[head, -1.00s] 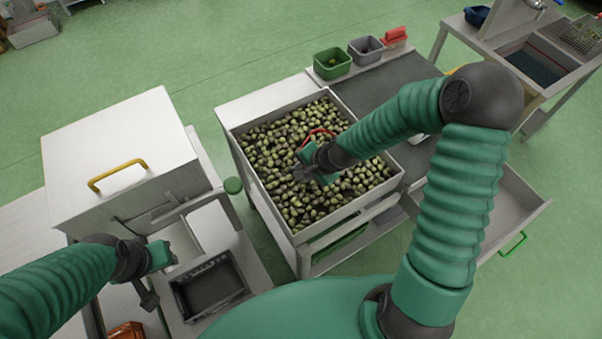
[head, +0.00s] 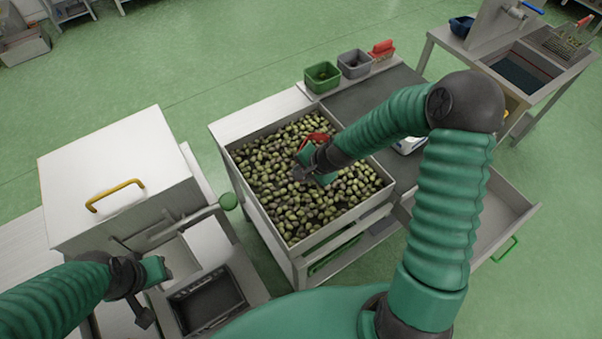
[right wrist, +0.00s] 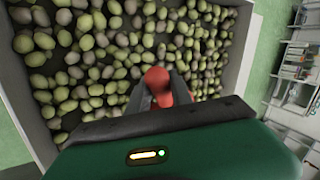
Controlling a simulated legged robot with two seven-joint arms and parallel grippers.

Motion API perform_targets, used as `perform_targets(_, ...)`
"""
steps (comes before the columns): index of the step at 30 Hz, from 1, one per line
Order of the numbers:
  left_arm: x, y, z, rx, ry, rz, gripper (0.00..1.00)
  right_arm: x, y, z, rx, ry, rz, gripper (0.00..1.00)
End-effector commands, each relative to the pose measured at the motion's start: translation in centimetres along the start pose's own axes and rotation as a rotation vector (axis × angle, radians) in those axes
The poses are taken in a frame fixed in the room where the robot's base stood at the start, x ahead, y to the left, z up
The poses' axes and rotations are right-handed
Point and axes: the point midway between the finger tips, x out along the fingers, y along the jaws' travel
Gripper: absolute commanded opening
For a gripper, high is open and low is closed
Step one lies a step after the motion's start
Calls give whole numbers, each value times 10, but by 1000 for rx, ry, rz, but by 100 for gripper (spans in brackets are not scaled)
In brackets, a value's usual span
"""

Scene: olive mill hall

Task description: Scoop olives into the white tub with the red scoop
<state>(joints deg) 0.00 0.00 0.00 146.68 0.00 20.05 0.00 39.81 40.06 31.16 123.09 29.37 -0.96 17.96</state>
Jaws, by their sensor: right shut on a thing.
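The red scoop (head: 319,137) is over the olive crate (head: 299,246), which is full of green and dark olives (head: 275,185). My right gripper (head: 308,168) is shut on the scoop above the olives. In the right wrist view the red handle (right wrist: 157,77) shows between the fingers (right wrist: 160,92); the scoop's bowl is hidden there, so I cannot tell whether it holds olives. A white object (head: 408,145) beside my right arm is partly hidden; I cannot tell if it is the white tub. My left gripper (head: 163,270) is at the left machine, its jaws too small to judge.
Green (head: 322,76) and grey (head: 354,63) bins and a red container (head: 382,48) stand behind the crate. An open drawer (head: 500,215) juts out at right. A white machine with a yellow handle (head: 115,195) and a black tray (head: 207,303) are at left.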

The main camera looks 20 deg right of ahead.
Motion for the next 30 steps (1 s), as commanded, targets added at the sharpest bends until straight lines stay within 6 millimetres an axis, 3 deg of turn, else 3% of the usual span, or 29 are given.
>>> perform_targets(30, -43, 0, -10, 0, 0, 0, 36, -46, -24, 5, -2, 2, -1, 0)
